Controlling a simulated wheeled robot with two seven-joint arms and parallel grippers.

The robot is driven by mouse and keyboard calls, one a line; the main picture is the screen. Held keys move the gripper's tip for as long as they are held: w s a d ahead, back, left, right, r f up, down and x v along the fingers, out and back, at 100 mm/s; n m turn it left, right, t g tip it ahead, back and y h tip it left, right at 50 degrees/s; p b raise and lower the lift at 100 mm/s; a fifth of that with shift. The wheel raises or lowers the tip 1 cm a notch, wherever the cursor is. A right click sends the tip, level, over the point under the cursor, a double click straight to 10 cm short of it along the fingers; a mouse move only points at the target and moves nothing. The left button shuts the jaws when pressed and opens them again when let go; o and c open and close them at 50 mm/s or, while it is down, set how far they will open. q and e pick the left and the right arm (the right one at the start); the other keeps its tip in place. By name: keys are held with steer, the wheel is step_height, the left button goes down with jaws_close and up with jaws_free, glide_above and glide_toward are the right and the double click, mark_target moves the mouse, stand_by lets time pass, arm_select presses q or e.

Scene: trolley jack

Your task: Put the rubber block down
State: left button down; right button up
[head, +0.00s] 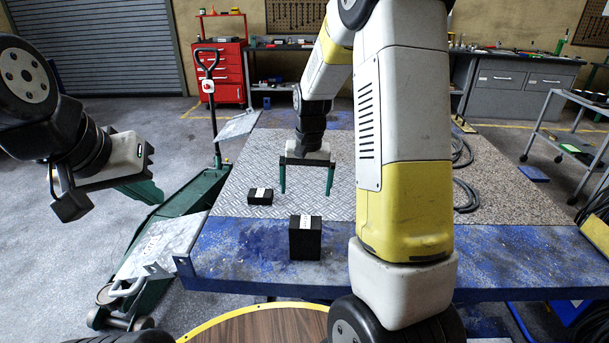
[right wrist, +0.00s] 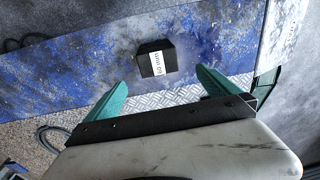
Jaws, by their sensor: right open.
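A larger black block (head: 305,241) with a white label stands upright on the blue front strip of the table. A black block with a white label (right wrist: 157,59) also shows in the right wrist view, on blue surface beyond the fingertips. A smaller, flatter black block (head: 259,197) lies on the tread plate to the left of my right gripper. My right gripper (head: 306,182) is open and empty, fingers down, above the plate; its fingers (right wrist: 160,82) show apart and touch no block. My left gripper (head: 132,172) hangs at the left, away from both blocks; its finger gap is unclear.
The work table has a tread plate (head: 230,166), a speckled panel (head: 510,184) and blue edges (head: 235,259). A green trolley jack (head: 190,190) stands to its left. Black hoses (head: 464,190) lie at the right. A round wooden top (head: 262,325) is in front.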

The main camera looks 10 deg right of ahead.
steer(key=s+r+n+t+y, duration=0.1)
steer(key=s+r+n+t, duration=0.15)
steer(key=s+r, duration=1)
steer(key=s+a+r+t, duration=0.1)
steer(key=s+r+t, duration=0.2)
steer(key=s+r, duration=0.3)
steer(key=s+n, duration=0.1)
steer(key=s, duration=0.3)
steer(key=shift+a+y, duration=0.4)
